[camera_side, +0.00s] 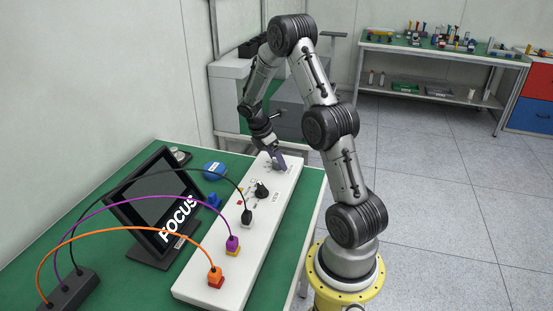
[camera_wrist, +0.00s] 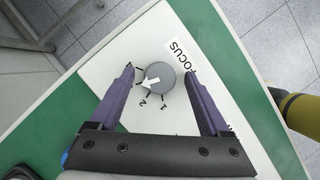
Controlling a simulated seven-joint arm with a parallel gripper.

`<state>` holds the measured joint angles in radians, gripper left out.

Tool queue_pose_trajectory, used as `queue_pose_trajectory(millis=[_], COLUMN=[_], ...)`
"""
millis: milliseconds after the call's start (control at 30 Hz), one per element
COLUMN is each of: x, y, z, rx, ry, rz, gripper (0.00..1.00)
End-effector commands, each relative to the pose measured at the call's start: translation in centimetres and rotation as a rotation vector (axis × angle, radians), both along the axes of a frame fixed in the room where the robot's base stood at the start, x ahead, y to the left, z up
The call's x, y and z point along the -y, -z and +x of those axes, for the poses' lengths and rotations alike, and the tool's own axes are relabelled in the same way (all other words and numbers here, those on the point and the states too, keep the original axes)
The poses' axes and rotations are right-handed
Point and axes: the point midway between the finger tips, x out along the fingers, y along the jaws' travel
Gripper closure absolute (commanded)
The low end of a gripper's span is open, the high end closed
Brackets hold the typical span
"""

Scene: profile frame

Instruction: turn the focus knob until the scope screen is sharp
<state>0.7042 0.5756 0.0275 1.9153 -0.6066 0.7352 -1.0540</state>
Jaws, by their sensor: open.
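The focus knob (camera_wrist: 157,76) is a grey round dial on the white panel (camera_wrist: 110,73), beside a FOCUS label (camera_wrist: 180,57). Its white pointer aims to the lower left, near the 2 mark. My gripper (camera_wrist: 158,76) is open, with one purple finger on each side of the knob; I cannot tell if either touches it. The black-framed scope screen (camera_side: 150,193) stands tilted on the green table, with white, slanted, readable FOCUS lettering.
A second, black knob (camera_side: 261,189) sits nearer on the panel. Black (camera_side: 247,216), purple (camera_side: 232,244) and orange (camera_side: 215,275) plugs have cables arching left to a dark box (camera_side: 68,290).

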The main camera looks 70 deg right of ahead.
Motion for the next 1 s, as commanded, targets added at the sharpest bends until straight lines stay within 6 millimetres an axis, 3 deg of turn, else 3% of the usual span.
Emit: queue_pose_trajectory(millis=[200,600,667,1000], x=[0.0,-0.01,-0.01,0.06], y=[0.03,0.0,0.0,-0.04], z=[-0.02,-0.01,-0.01,0.06], rx=[0.0,0.0,0.0,0.001], ry=[0.0,0.0,0.0,0.053], rz=[0.0,0.0,0.0,-0.001], gripper=[0.2,0.92,1.0,1.0])
